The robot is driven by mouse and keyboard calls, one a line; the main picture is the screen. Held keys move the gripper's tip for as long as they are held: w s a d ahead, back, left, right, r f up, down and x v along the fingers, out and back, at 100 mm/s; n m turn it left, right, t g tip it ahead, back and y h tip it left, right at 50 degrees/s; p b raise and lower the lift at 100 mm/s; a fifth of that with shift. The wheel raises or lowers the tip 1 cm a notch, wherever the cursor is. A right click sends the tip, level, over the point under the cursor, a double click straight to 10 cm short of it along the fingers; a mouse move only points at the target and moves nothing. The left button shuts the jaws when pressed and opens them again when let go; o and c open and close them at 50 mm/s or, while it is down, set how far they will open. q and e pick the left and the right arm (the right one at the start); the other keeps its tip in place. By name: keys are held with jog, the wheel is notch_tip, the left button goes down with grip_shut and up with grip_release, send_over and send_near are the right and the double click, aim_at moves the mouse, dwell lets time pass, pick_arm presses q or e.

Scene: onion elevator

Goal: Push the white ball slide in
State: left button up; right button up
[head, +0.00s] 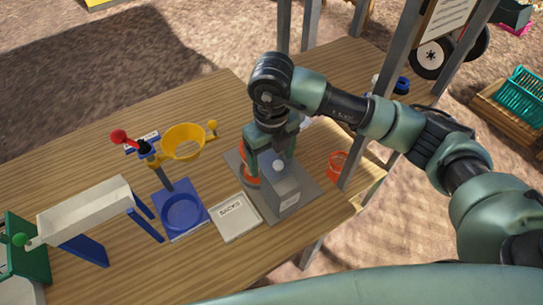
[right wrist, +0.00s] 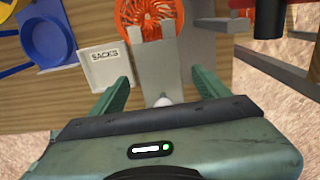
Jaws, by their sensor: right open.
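A grey slide block (head: 284,194) stands on a grey plate (head: 305,172) near the table's right end. A small white ball (head: 279,167) shows at its upper end; in the right wrist view the ball (right wrist: 162,101) is at the near end of the grey slide (right wrist: 156,68). An orange slotted wheel (right wrist: 152,14) lies at the slide's far end and is partly hidden by my arm in the head view. My right gripper (head: 272,165) is over the block, its open fingers (right wrist: 162,82) on either side of the slide, with visible gaps. My left gripper is not in view.
A white SACKS tile (head: 235,217) lies beside the plate. A blue stand with a yellow funnel (head: 183,143) and a white ramp (head: 85,208) stand to the left. A red basket (head: 337,165) and a grey post (head: 372,125) are to the right. The table's front edge is close.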

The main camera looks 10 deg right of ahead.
aim_at(271, 165)
jog(key=shift+r+p, duration=1.45)
jog(key=shift+r, duration=1.6)
jog(key=shift+f, duration=0.1)
